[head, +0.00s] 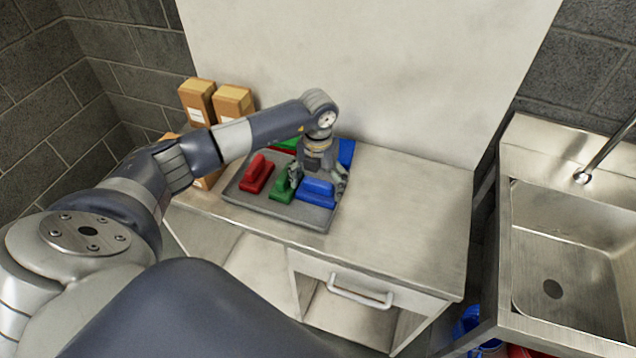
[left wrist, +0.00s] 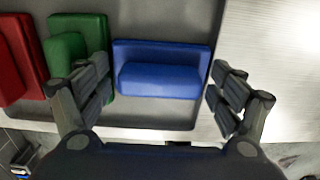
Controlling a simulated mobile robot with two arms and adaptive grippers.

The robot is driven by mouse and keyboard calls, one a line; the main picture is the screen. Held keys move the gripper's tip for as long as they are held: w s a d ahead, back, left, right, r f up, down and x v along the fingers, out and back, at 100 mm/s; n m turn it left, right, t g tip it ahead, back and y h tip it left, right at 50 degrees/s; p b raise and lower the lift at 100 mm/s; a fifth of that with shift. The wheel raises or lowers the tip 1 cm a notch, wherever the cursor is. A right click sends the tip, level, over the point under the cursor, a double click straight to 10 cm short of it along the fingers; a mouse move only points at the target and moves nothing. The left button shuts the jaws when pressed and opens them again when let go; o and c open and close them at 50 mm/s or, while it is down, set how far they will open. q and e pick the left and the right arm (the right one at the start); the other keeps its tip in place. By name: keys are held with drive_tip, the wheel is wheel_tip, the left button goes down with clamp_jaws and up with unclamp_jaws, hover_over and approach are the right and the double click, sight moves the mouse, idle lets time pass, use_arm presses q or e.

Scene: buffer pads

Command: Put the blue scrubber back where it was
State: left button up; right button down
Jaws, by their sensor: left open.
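The blue scrubber (head: 316,190) lies in the right front part of a grey tray (head: 270,208) on the counter. It also shows in the left wrist view (left wrist: 160,72), lying flat between my open fingers with a gap to the right finger. My left gripper (head: 318,178) is open above it; in the left wrist view its fingers (left wrist: 158,95) spread to either side, the left one overlapping the green scrubber. A green scrubber (head: 282,184) and a red scrubber (head: 257,174) lie to its left in the tray. My right gripper is not in view.
More red, green and blue pieces, one blue piece (head: 346,152) among them, lie at the tray's back, partly hidden by my arm. Cardboard boxes (head: 232,103) stand at the back left. The counter (head: 415,210) right of the tray is clear; a sink (head: 565,255) stands further right.

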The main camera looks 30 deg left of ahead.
sight(318, 181)
use_arm(q)
drive_tip(key=shift+r, duration=0.6)
wheel_tip(318, 181, up, 10)
drive_tip(key=b, duration=0.3)
drive_tip(key=shift+f, duration=0.15)
drive_tip(key=shift+r, duration=0.75)
